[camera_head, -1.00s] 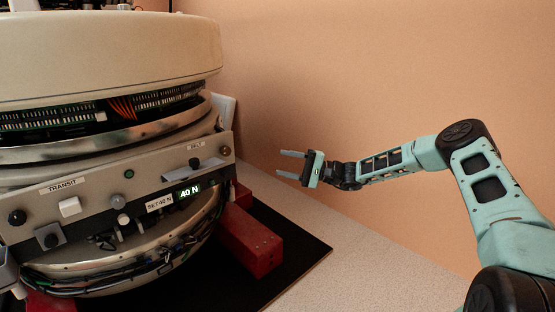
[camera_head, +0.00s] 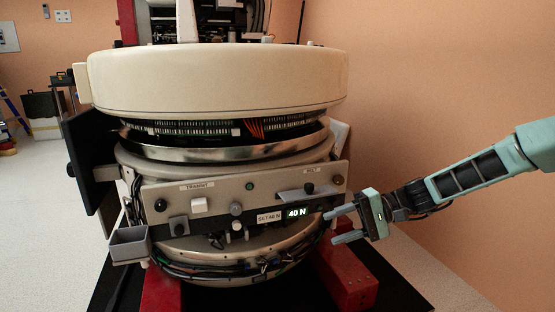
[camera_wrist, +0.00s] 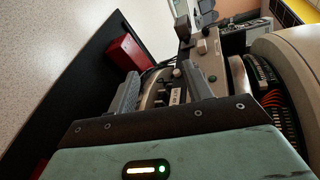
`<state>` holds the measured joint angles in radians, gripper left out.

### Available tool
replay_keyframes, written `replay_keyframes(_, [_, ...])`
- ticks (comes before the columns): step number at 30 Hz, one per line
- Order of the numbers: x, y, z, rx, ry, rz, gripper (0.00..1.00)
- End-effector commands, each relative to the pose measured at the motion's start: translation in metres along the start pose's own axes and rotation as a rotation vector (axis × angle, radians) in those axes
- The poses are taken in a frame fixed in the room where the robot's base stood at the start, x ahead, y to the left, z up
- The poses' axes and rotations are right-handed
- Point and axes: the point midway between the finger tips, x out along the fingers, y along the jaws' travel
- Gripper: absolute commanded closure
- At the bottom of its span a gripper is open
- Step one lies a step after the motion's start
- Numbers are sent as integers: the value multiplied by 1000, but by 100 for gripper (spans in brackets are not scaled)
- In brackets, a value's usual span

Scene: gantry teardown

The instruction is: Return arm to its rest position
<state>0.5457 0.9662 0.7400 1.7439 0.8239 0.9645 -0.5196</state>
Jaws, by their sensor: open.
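My gripper (camera_head: 340,226) is open and empty at the right of the head view. Its two grey fingers point left, toward the right end of the grey control panel (camera_head: 262,197) on the round machine. In the head view the fingertips overlap the panel's lower right edge; I cannot tell the gap in depth. In the wrist view my gripper (camera_wrist: 160,92) shows its two fingers apart, with the panel's knobs and label beyond them and nothing held between them. My arm reaches in from the right edge of the head view.
The cream gantry cover (camera_head: 215,80) sits above exposed boards and orange wires. Red support blocks (camera_head: 345,277) stand on a black mat (camera_head: 398,290) below. The panel display (camera_head: 297,212) reads 40 N. An orange wall (camera_head: 450,80) is at right; open floor (camera_head: 45,210) lies left.

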Motion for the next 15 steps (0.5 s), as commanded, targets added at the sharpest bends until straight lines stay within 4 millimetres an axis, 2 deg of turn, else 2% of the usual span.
replay_keyframes(1, [22,-9,28,-25,-60,102,50])
replay_keyframes(3, [44,-12,63,-55,-125,236,50])
replay_keyframes(6, [64,-13,113,-110,-198,421,50])
replay_keyframes(10, [74,-13,173,-200,-258,644,50])
replay_keyframes(15, [66,-13,242,-347,-285,895,50])
